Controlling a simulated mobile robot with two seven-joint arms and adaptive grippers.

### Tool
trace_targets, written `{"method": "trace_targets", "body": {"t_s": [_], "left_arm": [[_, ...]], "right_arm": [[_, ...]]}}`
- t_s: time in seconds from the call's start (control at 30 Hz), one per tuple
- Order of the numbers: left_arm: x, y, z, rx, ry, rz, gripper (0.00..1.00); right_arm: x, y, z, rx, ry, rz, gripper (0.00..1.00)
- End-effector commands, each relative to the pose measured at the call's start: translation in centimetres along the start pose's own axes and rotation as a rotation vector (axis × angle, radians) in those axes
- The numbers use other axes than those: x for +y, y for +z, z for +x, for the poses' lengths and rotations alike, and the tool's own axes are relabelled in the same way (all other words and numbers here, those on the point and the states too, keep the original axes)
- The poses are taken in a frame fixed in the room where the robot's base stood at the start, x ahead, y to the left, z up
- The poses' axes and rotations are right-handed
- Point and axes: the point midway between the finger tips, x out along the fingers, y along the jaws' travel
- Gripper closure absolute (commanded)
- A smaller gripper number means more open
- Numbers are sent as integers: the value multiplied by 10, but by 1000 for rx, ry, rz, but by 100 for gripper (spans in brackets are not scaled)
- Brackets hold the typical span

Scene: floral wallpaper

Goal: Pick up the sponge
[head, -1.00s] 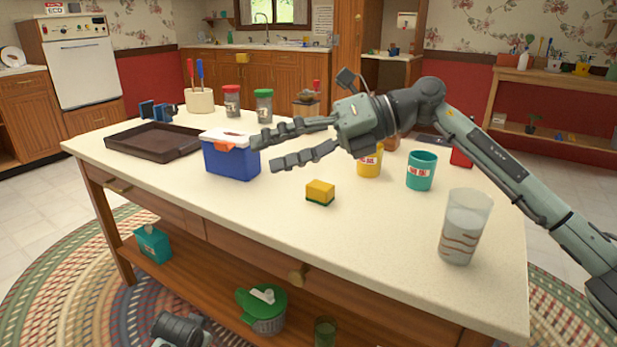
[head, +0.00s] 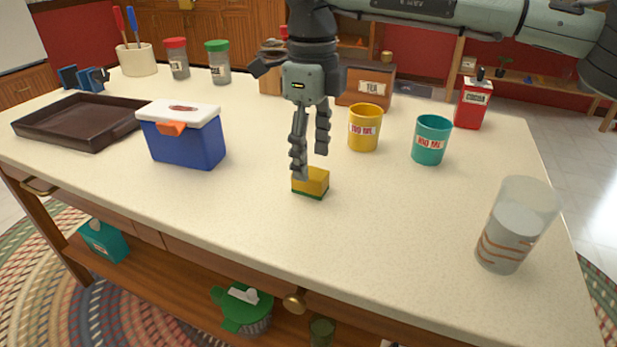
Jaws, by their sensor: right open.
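The sponge (head: 313,184), yellow with a green underside, lies on the pale countertop (head: 400,215) near its front middle. My right gripper (head: 310,165) points down from above, with its fingers apart. One fingertip overlaps the sponge's left top edge in the picture; the other finger ends higher, behind the sponge. I cannot tell whether either finger touches it. My left gripper does not show.
A blue cooler with a white lid (head: 187,140) stands left of the sponge, with a dark tray (head: 75,125) beyond it. Yellow (head: 364,130) and teal (head: 431,140) cups stand behind to the right. A glass (head: 514,228) stands at the front right.

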Motion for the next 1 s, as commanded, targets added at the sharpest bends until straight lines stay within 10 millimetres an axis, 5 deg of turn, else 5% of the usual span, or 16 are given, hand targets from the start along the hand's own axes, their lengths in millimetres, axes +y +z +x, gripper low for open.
{"method": "trace_targets", "body": {"t_s": [0.3,0.6,1.0], "left_arm": [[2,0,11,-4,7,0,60],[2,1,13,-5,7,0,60],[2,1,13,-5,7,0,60]], "right_arm": [[-6,4,44,-1,2,0,40],[-6,4,50,-2,2,1,40],[-6,4,49,-2,2,1,84]]}}
